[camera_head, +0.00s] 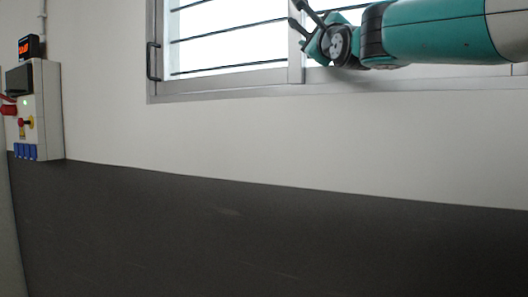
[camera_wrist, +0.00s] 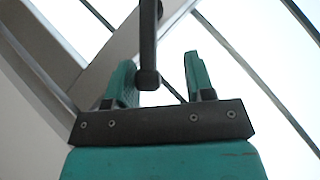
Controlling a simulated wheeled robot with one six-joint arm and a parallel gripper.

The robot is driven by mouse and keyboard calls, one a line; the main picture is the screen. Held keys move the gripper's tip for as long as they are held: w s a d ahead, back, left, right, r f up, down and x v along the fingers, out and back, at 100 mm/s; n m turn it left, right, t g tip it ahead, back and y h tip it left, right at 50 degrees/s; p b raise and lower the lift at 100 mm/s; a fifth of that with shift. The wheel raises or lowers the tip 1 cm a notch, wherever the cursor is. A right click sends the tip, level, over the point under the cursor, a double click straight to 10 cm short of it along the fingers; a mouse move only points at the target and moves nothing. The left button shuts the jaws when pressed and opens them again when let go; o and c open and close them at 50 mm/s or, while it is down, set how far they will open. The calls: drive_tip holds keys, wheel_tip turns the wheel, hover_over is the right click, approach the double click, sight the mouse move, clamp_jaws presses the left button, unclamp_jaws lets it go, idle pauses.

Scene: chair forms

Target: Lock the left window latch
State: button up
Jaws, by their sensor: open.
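My gripper (camera_head: 299,18) is open at the window's middle upright in the head view. In the wrist view, my gripper (camera_wrist: 159,64) has its two teal fingers apart. A dark bar-shaped latch handle (camera_wrist: 148,45) comes down from the top between the fingers, with its blunt end near the left finger. It looks apart from the right finger; whether it touches the left one I cannot tell. In the head view this handle is not clear behind my gripper. A black handle (camera_head: 153,61) is on the left side of the window frame, well left of my gripper.
The window (camera_head: 235,40) has dark horizontal bars and a pale frame with a sill (camera_head: 220,92) below. A control box (camera_head: 40,110) with buttons is on the wall at far left. The wall (camera_head: 250,135) under the window is bare, with a dark lower part.

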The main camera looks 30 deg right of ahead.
drive_tip(key=f+b+v, duration=0.1)
drive_tip(key=b+v, duration=1.6)
drive_tip(key=b, duration=0.6)
drive_tip(key=w+a+f+n+g+y+p, duration=0.4)
drive_tip(key=a+f+n, duration=0.2)
drive_tip(key=f+n, duration=0.2)
drive_tip(key=w+a+f+n+g+y+p, duration=0.4)
drive_tip(key=f+n, duration=0.4)
drive_tip(key=f, duration=0.5)
drive_tip(key=shift+w+a+g+p, duration=0.4)
drive_tip(key=shift+w+a, duration=0.4)
drive_tip(key=shift+a, duration=0.25)
drive_tip(key=shift+f, duration=0.25)
